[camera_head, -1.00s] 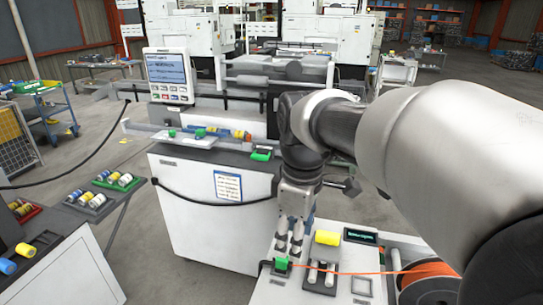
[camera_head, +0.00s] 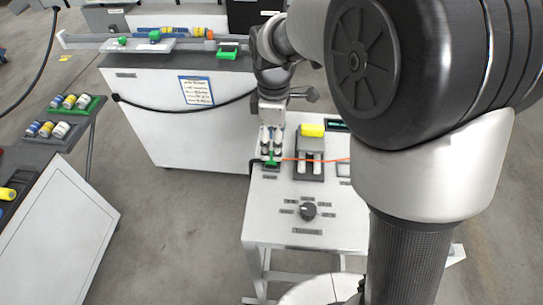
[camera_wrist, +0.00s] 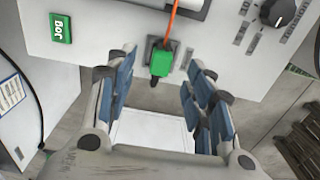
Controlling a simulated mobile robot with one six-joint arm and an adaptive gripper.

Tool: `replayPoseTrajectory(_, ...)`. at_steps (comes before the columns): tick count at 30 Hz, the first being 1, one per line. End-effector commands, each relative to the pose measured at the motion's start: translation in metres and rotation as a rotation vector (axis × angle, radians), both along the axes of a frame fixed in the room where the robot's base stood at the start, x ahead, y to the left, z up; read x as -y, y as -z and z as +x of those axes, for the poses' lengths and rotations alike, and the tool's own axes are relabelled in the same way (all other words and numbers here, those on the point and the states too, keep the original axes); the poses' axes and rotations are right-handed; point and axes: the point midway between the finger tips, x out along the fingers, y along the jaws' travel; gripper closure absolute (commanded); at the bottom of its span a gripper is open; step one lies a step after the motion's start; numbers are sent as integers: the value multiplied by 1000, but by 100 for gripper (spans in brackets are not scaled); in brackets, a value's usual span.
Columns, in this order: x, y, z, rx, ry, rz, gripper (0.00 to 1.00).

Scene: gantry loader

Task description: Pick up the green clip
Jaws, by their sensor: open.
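The green clip (camera_head: 272,161) is at the left edge of a small white table, with an orange cord running right from it. In the wrist view the clip (camera_wrist: 160,65) sits on a dark mount, with the orange cord leading up from it. My gripper (camera_head: 271,146) is just behind and above the clip in the head view. In the wrist view my gripper (camera_wrist: 160,78) is open, with its blue-padded fingers on either side of the clip. I see gaps between the clip and both fingers. My arm hides part of the table's right side.
A yellow block (camera_head: 312,130) stands on a grey stand beside the clip. A rotary knob (camera_head: 308,211) is on the white table's (camera_head: 262,232) near side. A white cabinet (camera_head: 160,120) stands behind left. Trays with rolls (camera_head: 70,102) are at left.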

Motion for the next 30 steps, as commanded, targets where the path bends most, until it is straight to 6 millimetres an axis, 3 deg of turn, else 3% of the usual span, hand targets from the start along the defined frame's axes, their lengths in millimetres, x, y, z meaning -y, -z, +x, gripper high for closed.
replayPoseTrajectory(14, -3, 53, -2, -2, 1, -1, 52)
replayPoseTrajectory(22, -3, 55, -1, 0, 1, 0, 52)
replayPoseTrajectory(30, -3, 55, -1, 0, 1, 0, 69)
